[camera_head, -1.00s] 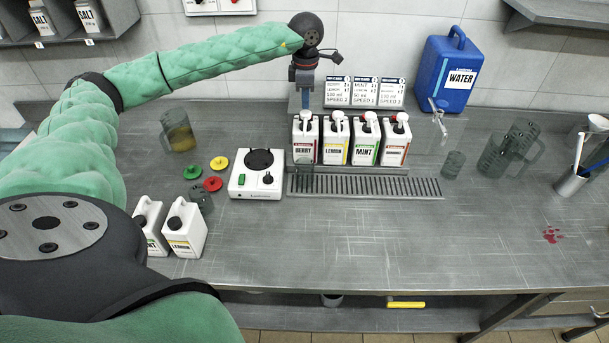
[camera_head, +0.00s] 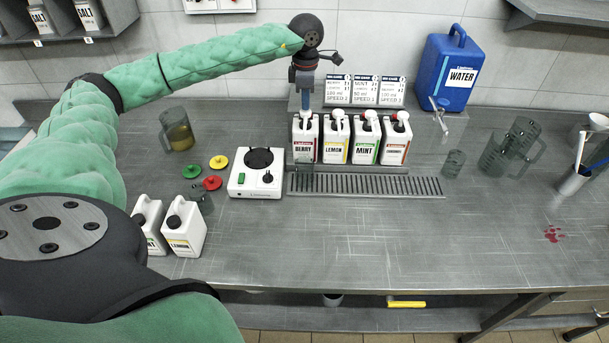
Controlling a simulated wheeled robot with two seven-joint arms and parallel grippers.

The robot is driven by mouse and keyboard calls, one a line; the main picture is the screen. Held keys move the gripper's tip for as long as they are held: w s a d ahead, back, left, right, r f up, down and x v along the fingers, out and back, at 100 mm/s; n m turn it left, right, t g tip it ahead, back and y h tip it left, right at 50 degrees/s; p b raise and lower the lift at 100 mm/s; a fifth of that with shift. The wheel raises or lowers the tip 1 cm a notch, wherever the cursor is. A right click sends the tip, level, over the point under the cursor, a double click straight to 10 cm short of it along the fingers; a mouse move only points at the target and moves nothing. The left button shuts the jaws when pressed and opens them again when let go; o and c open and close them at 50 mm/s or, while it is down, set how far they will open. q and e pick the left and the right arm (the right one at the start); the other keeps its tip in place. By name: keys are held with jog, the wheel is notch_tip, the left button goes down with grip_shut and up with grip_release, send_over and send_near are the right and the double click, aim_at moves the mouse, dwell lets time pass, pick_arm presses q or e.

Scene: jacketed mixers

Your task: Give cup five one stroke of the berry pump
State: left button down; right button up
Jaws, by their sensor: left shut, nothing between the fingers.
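The berry bottle (camera_head: 304,149) is the leftmost in a row of white pump bottles behind the drip grate. My left gripper (camera_head: 306,107) is shut and empty, pointing down over the berry bottle. Its fingertips are at the top of the berry pump and mostly hide the pump head; I cannot tell how far the pump is pressed. My right gripper is out of view.
Lemon (camera_head: 336,141), mint (camera_head: 367,143) and another pump bottle (camera_head: 396,143) stand close to the right. A white mixer base (camera_head: 256,184) is left of the grate (camera_head: 385,186). The front middle of the counter is clear.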

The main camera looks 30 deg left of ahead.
pick_arm(q)
jog(key=shift+f+b, duration=1)
jog(key=shift+f, duration=0.35)
jog(key=shift+r, duration=0.15)
jog(key=shift+r+p, duration=0.3)
jog(key=shift+r, duration=1.3)
notch_tip(320, 180, up, 6)
jog(key=p, duration=0.1)
